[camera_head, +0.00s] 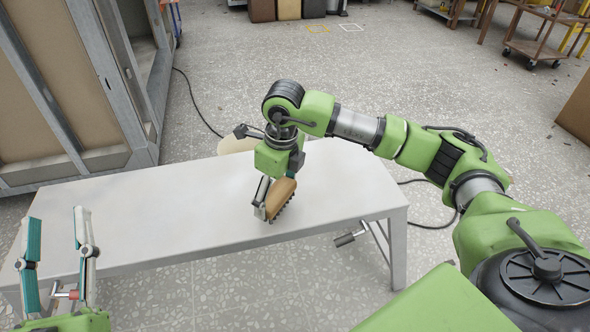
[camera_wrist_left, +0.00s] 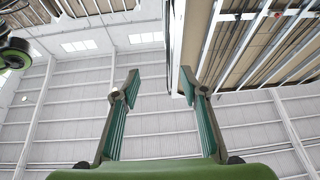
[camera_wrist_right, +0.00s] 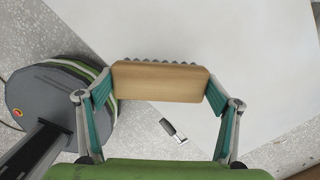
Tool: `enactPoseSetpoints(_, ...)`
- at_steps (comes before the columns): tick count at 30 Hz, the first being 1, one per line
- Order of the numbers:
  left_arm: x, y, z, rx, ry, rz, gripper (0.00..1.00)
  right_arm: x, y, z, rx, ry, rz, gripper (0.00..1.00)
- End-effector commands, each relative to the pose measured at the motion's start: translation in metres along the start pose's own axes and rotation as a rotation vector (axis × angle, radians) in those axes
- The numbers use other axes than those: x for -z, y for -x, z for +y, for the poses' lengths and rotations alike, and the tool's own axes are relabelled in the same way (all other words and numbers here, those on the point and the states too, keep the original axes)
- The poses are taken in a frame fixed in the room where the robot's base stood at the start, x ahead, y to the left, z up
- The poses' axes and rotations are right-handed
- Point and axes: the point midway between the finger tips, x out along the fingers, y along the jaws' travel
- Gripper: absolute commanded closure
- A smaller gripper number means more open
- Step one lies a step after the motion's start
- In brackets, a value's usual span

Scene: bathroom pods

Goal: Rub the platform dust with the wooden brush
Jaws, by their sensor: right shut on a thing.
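The wooden brush (camera_head: 281,196) is a tan block with dark bristles, held low over the white platform (camera_head: 170,215). My right gripper (camera_head: 268,200) is shut on it. In the right wrist view the brush (camera_wrist_right: 160,81) sits between both fingers of my right gripper (camera_wrist_right: 160,90), bristles facing away. I cannot tell whether the bristles touch the platform. No dust can be made out on the platform. My left gripper (camera_head: 57,240) is open and empty at the lower left, near the platform's left end. In the left wrist view its fingers (camera_wrist_left: 160,95) stand wide apart, pointing up.
A metal-framed pod wall (camera_head: 70,90) stands at the left behind the platform. A beige round thing (camera_head: 237,145) shows behind the platform's far edge. Carts (camera_head: 535,45) stand far right. The platform's left half is bare.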

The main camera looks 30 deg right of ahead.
Motion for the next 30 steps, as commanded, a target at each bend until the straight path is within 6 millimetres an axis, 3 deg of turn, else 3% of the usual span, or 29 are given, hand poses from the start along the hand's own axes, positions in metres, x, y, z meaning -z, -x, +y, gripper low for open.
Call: enactPoseSetpoints(30, -0.086, 0.024, -0.012, 0.023, -0.013, -0.430, 0.60, -0.002, 0.028, -0.011, 0.000, -0.002, -0.002, 0.37)
